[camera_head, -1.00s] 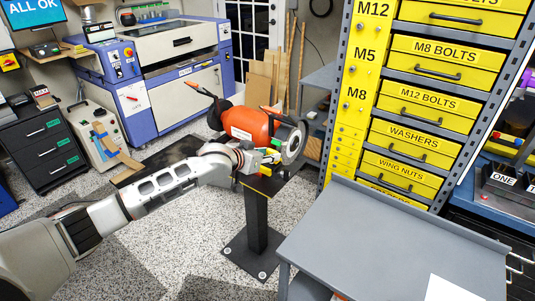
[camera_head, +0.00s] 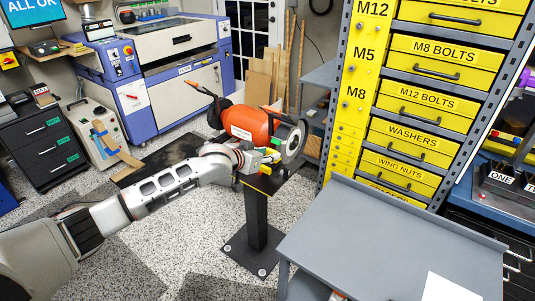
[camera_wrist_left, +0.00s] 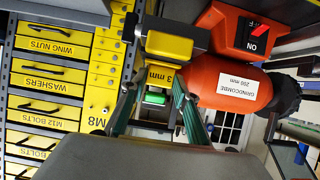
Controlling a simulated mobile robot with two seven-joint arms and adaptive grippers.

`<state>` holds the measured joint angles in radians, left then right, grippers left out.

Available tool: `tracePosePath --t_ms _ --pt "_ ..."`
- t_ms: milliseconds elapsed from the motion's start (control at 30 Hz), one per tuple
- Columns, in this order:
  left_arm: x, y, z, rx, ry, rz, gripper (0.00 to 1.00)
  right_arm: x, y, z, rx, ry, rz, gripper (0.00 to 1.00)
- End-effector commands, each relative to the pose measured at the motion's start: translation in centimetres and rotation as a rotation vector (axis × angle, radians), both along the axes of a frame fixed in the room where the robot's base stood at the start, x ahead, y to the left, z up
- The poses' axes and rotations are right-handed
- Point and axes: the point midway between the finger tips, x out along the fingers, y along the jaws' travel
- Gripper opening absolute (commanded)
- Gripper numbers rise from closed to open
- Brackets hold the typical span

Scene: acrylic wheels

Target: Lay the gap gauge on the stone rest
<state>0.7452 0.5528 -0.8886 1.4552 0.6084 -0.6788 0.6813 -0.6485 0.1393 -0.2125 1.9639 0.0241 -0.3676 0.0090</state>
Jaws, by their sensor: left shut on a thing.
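The gap gauge (camera_wrist_left: 160,76), a small yellow piece marked 3 mm, sits between the fingertips of my left gripper (camera_wrist_left: 157,95) in the left wrist view. The gripper is shut on it. A larger yellow block with a dark grey part (camera_wrist_left: 170,46) lies just beyond the gauge; it may be the stone rest, but I cannot tell for sure, nor whether the gauge touches it. In the head view my left gripper (camera_head: 258,158) is at the front of the orange bench grinder (camera_head: 246,124), beside its grey wheel (camera_head: 293,142). The gauge is too small there to make out clearly.
The grinder stands on a black pedestal (camera_head: 257,225). A grey cart top (camera_head: 385,240) is to the right, in front of a rack of yellow drawers (camera_head: 425,100). A blue and white machine (camera_head: 165,80) stands behind. Speckled floor is open around the pedestal.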

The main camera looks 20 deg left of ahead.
Motion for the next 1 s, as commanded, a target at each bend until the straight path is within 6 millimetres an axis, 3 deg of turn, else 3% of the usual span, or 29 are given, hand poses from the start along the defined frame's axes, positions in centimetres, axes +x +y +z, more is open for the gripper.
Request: tracePosePath --t_ms 100,133,200,667,1000 --pt "0.0 0.0 0.0 0.0 0.0 0.0 0.08 0.0 0.0 0.0 0.0 0.0 0.0 0.4" --pt "0.0 0.0 0.0 0.0 0.0 0.0 0.38 0.0 0.0 0.0 0.0 0.0 0.0 0.4" --pt "0.0 0.0 0.0 0.0 0.0 0.0 0.49 0.0 0.0 0.0 0.0 0.001 0.0 0.4" --pt "-0.6 0.3 0.3 0.001 0.001 0.001 0.49 -0.2 -0.2 -0.3 -0.005 0.005 0.002 0.4" --pt "-5.1 2.0 2.7 0.002 -0.001 -0.001 0.49 -0.1 -0.1 -0.2 -0.002 0.003 0.0 0.4"
